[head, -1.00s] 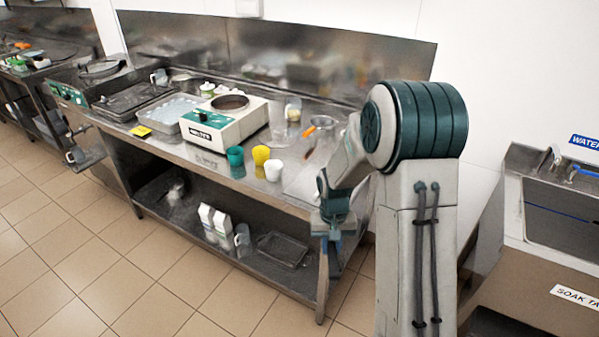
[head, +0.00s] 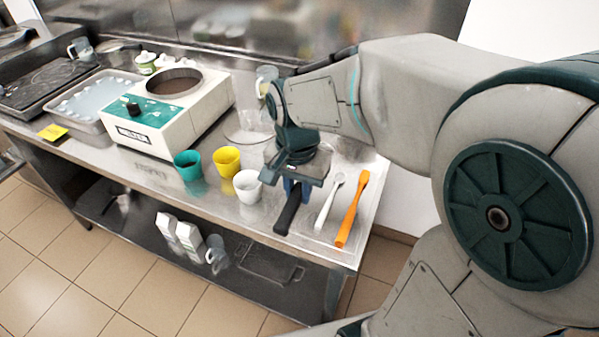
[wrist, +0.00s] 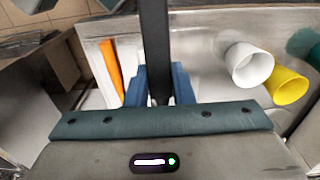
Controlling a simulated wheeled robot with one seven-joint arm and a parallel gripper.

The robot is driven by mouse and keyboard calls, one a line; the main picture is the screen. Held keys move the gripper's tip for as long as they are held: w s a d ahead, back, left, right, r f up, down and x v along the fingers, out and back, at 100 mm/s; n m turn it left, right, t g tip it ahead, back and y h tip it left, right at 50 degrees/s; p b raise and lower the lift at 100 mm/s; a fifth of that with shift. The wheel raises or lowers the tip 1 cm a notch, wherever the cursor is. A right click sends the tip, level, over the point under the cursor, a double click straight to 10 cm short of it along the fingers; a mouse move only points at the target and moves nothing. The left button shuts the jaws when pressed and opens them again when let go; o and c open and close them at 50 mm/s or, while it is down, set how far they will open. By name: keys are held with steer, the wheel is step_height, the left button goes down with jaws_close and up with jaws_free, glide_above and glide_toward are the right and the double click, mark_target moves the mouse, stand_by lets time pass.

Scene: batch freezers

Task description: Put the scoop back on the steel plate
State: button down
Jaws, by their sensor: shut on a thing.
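My gripper (head: 292,187) is shut on a dark-handled tool (head: 288,214), which I take to be the scoop; its handle points toward the table's front edge. Its head is hidden behind the gripper in the head view. In the wrist view the dark handle (wrist: 155,40) runs up from between the blue fingers (wrist: 158,88). The steel plate (head: 336,218) lies flat at the right end of the table, just right of the gripper. A white spoon (head: 325,210) and an orange spatula (head: 352,210) lie on it side by side. Whether the held tool touches the surface I cannot tell.
A white cup (head: 247,187) stands close left of the gripper, with a yellow cup (head: 227,161) and a green cup (head: 188,166) beyond. A white machine (head: 170,110) and a tray (head: 95,95) stand further left. A clear container (head: 250,122) is behind the cups.

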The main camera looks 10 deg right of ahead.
steer(key=w+d+f, duration=0.1)
steer(key=w+f, duration=0.1)
steer(key=w, duration=0.1)
steer(key=w+d+f+p, duration=0.1)
steer(key=w+f, duration=0.1)
steer(key=w, duration=0.2)
steer(key=w+d+f, duration=0.1)
steer(key=w+f, duration=0.1)
steer(key=w, duration=0.2)
steer(key=shift+d+f+p, duration=0.2)
steer(key=shift+f+p, duration=0.1)
steer(key=shift+f, duration=2.1)
steer(key=shift+f, duration=0.1)
steer(key=shift+f, duration=0.15)
steer(key=c, duration=1.3)
jaws_free()
steer(key=shift+o, duration=0.2)
